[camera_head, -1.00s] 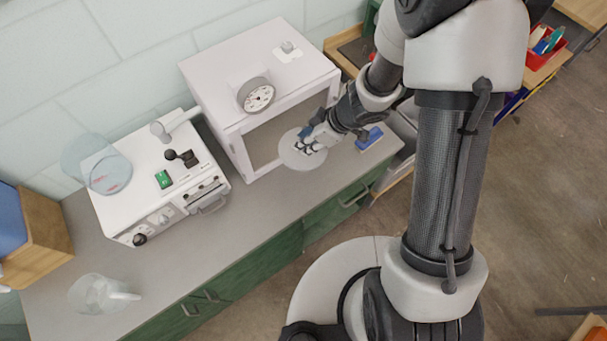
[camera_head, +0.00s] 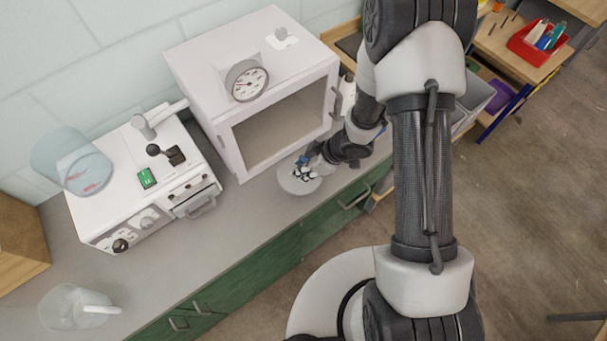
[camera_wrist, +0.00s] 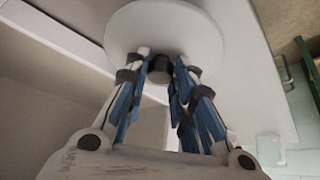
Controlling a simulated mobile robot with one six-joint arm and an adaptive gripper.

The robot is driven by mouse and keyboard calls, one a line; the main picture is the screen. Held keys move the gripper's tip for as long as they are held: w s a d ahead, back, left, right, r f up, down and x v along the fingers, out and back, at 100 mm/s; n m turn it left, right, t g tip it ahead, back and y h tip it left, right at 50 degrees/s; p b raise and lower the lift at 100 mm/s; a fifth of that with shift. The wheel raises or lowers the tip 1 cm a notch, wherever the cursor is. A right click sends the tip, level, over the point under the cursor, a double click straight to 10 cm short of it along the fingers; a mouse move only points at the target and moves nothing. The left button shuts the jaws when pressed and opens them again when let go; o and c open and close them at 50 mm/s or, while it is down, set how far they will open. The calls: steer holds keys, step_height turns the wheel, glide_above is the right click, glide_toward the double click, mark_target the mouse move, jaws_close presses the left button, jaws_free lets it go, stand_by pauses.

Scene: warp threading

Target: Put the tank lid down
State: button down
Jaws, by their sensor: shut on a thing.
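The tank lid is a pale round disc (camera_head: 293,186) with a dark knob; the knob (camera_wrist: 160,68) shows in the wrist view. My gripper (camera_head: 307,173) is shut on this knob, with blue-padded fingers on both sides of it in the wrist view (camera_wrist: 158,75). The lid is over the grey counter, in front of the white cabinet's open front. I cannot tell whether it touches the counter. A clear round tank (camera_head: 72,165) with red marks sits at the left end of the white machine (camera_head: 140,190), open at the top.
The white cabinet (camera_head: 205,75) with a round gauge stands close behind the lid. A clear jug (camera_head: 70,308) stands at the counter's left front. The grey counter (camera_head: 215,240) is bare between the machine and the lid, and its front edge is near the lid.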

steer(key=shift+f+b, duration=0.4)
steer(key=shift+f, duration=1.1)
steer(key=shift+f, duration=0.1)
steer(key=c, duration=1.4)
jaws_free()
steer(key=shift+o, duration=0.2)
